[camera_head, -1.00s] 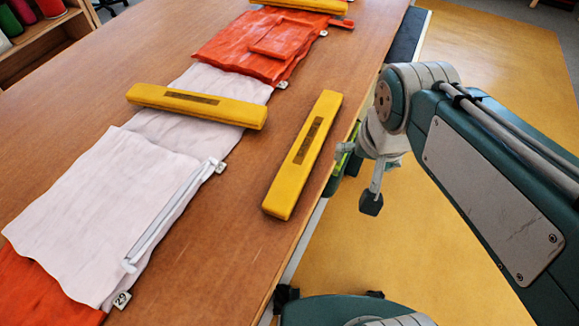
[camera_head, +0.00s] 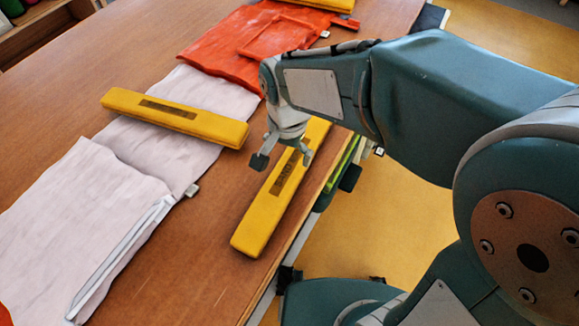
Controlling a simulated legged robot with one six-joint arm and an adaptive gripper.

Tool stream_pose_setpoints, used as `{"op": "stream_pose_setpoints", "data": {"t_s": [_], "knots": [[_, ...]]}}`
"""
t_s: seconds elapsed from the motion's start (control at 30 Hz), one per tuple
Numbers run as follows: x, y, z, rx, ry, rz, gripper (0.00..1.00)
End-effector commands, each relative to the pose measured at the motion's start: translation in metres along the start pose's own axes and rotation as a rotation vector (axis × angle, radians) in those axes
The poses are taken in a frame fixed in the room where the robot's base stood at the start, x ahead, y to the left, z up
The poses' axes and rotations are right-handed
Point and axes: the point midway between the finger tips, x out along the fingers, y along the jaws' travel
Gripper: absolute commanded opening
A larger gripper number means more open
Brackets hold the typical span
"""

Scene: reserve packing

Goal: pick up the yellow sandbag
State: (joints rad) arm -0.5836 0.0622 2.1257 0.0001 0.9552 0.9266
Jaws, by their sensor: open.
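A yellow sandbag (camera_head: 265,214), a long bar with a dark label, lies on the bare wood of the table (camera_head: 215,235) near its right edge. My gripper (camera_head: 283,163) is open above the far half of this sandbag, pointing down, and hides part of it. One finger shows to the left of the bag and the other over its right part; I cannot tell the exact height, and nothing is held. A second yellow sandbag (camera_head: 176,118) lies across the white fabric (camera_head: 85,205), and a third yellow sandbag (camera_head: 322,3) is partly in view at the far end.
Red fabric (camera_head: 240,50) lies beyond the white fabric, and a red corner shows at lower left. Shelving stands at the upper left. The yellow floor (camera_head: 385,220) is to the right of the table edge. Bare table is free left of the near sandbag.

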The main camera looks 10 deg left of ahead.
Motion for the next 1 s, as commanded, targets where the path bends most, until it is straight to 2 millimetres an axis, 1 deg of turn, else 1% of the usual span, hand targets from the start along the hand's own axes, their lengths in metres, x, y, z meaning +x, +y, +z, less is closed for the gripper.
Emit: {"op": "stream_pose_setpoints", "data": {"t_s": [0.07,0.33,0.43,0.63,0.67,0.7,0.77,0.8,0.83,1.0], "knots": [[0.007,0.001,-0.001,0.000,-0.001,0.001,1.00],[0.046,0.003,-0.003,0.000,-0.002,0.002,1.00],[0.052,0.002,-0.003,0.000,0.000,0.000,1.00],[0.053,0.002,-0.003,-0.001,0.001,-0.001,1.00],[0.052,0.002,-0.003,-0.001,0.001,-0.001,0.95],[0.052,0.002,-0.003,-0.001,0.001,-0.002,0.78],[0.052,0.003,-0.004,-0.001,0.001,-0.002,0.51],[0.052,0.003,-0.004,0.000,0.001,-0.002,0.33],[0.052,0.003,-0.004,-0.001,0.001,-0.002,0.21],[0.052,0.002,-0.004,0.000,0.002,-0.003,0.21]]}}
